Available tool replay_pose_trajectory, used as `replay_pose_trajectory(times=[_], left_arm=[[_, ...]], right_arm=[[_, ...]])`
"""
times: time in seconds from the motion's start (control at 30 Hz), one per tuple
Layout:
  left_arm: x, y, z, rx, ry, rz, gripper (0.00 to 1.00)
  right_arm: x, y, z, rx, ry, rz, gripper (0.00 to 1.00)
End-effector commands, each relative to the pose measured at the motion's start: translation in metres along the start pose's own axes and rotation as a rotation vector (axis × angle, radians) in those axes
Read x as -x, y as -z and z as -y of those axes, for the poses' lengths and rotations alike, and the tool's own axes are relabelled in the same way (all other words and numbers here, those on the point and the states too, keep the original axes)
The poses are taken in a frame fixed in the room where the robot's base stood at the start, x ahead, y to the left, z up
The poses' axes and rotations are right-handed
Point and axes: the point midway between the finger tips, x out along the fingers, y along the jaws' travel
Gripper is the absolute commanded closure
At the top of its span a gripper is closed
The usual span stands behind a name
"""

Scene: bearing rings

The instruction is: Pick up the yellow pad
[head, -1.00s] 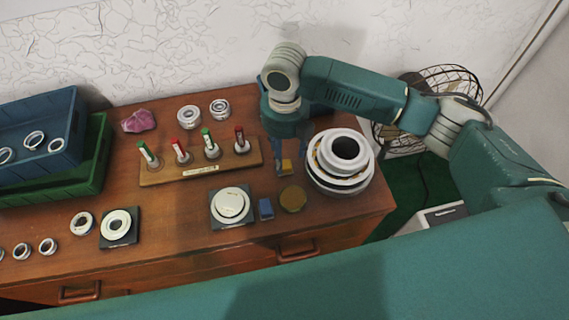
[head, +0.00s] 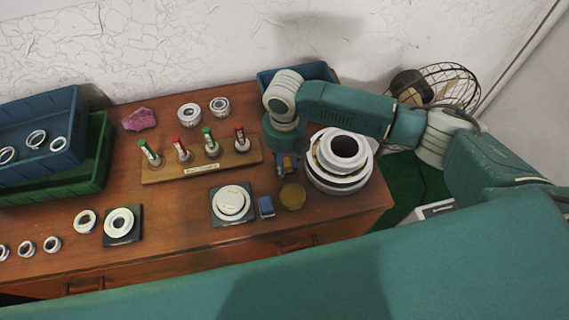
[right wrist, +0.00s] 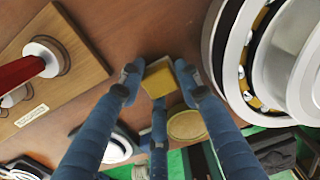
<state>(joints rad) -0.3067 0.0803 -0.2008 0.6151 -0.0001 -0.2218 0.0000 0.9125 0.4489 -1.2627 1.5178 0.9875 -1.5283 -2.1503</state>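The yellow pad (right wrist: 158,78) is a small block between the fingertips of my right gripper (right wrist: 157,82) in the right wrist view. The fingertips sit close against its sides, and the gripper looks shut on it. In the head view the right gripper (head: 287,163) points down over the wooden table top, left of the big bearing stack; its fingers hide most of the pad. Whether the pad rests on the table or is slightly raised, I cannot tell. My left gripper is not in view.
A large bearing stack (head: 343,160) stands close to the right of the gripper. A brass disc (head: 292,196) and a blue pad (head: 266,207) lie in front. A wooden peg board (head: 200,166) is to the left. A blue bin (head: 300,74) stands behind my arm.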

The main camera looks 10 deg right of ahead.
Motion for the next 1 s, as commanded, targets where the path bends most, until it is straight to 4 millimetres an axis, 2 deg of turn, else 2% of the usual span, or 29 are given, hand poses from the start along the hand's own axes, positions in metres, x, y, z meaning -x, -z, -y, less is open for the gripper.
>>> replay_pose_trajectory(times=[0.33, 0.53, 0.77, 1.0], left_arm=[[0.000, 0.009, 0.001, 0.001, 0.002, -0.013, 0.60], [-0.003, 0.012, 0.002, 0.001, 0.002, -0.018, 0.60], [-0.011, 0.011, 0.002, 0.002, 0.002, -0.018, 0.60], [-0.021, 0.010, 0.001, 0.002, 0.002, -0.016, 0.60]], right_arm=[[0.002, 0.000, 0.000, 0.000, 0.000, 0.001, 0.92], [0.017, -0.001, 0.000, 0.000, -0.001, 0.003, 0.92], [0.064, -0.002, 0.000, 0.001, -0.001, 0.007, 0.92], [0.129, -0.002, -0.001, 0.001, -0.002, 0.006, 0.92]])
